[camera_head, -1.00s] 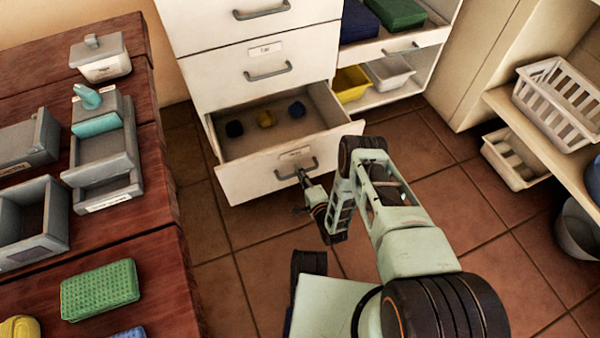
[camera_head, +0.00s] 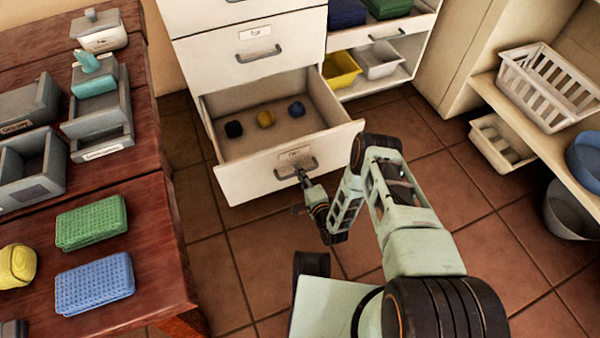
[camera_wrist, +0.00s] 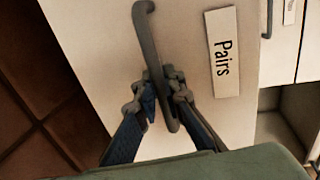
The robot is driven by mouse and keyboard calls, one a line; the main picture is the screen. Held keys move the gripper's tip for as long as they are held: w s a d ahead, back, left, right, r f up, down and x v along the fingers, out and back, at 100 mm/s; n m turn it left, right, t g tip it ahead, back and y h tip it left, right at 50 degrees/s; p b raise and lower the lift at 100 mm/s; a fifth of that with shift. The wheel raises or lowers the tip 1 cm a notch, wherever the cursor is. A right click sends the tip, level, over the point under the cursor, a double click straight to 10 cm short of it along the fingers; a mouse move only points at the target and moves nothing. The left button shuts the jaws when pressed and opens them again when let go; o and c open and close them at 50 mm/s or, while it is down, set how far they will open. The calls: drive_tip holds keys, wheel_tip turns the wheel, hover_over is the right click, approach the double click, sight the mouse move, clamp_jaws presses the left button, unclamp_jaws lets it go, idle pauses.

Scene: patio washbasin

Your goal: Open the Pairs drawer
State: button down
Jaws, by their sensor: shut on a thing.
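The Pairs drawer (camera_head: 240,176) is the low drawer of the white cabinet and stands pulled well out. A dark blue, a yellow and a blue small item lie on its floor. Its label reads "Pairs" in the wrist view (camera_wrist: 223,52). My gripper (camera_head: 302,176) is at the drawer front, shut on the grey bar handle (camera_head: 284,174). In the wrist view the two fingers (camera_wrist: 163,103) sit on either side of the handle (camera_wrist: 148,40), near its lower end. The far end of the handle is free.
Two shut drawers (camera_head: 255,58) are above the open one. Open shelves with a yellow bin (camera_head: 341,70) are to its right. A wooden table (camera_head: 150,215) with sponges and grey containers stands left. Tiled floor (camera_head: 420,120) is clear around the drawer.

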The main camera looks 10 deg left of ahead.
idle(0.3)
drive_tip(key=c, duration=2)
unclamp_jaws()
drive_tip(key=shift+c, duration=0.2)
